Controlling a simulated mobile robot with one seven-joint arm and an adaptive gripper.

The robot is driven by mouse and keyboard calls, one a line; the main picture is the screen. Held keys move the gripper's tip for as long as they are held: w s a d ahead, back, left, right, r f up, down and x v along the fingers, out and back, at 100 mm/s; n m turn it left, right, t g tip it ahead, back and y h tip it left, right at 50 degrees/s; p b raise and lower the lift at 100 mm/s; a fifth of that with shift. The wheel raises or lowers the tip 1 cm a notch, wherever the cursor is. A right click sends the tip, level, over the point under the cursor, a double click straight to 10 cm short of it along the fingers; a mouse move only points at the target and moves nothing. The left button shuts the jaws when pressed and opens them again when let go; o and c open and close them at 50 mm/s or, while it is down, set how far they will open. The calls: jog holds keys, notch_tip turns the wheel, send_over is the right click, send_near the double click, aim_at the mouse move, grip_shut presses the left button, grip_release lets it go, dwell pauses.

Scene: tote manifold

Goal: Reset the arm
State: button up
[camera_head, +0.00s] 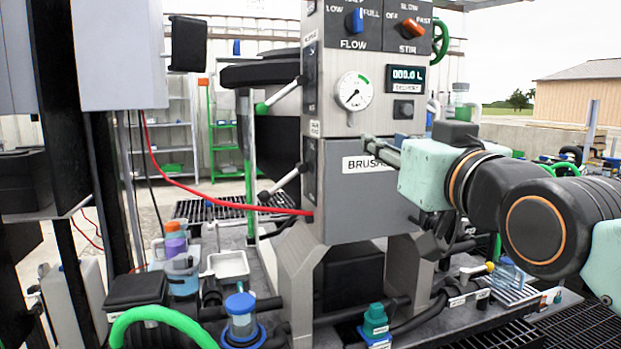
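My arm (545,215), mint and black, reaches in from the right edge. My gripper (372,147) points left in front of the grey manifold cabinet (350,205), beside the label that begins "BRUS" and covering its right end. I see the fingers nearly edge-on, so the gap between them does not show. No object is visible at the fingertips. I cannot tell whether the gripper touches the cabinet.
The cabinet carries a blue FLOW knob (355,20), an orange STIR knob (411,28), a gauge (354,91) and a display (406,75). A red hose (190,188) runs to its left side. A white tray (229,265) and blue-lidded jar (241,315) stand lower left.

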jog(key=s+d+f+m+g+h, duration=0.1)
jog(key=s+f+g, duration=0.2)
jog(key=f, duration=0.7)
jog(key=s+f+g+h, duration=0.2)
jog(key=f+g, duration=0.1)
jog(key=f, duration=0.7)
jog(key=s+d+f+m+g+h+p, duration=0.1)
jog(key=s+f+g+p, duration=0.1)
jog(key=s+f+g, duration=0.75)
notch_tip(320, 180, up, 32)
jog(key=s+t+p, duration=0.2)
jog(key=p, duration=3.2)
jog(key=shift+t, duration=0.35)
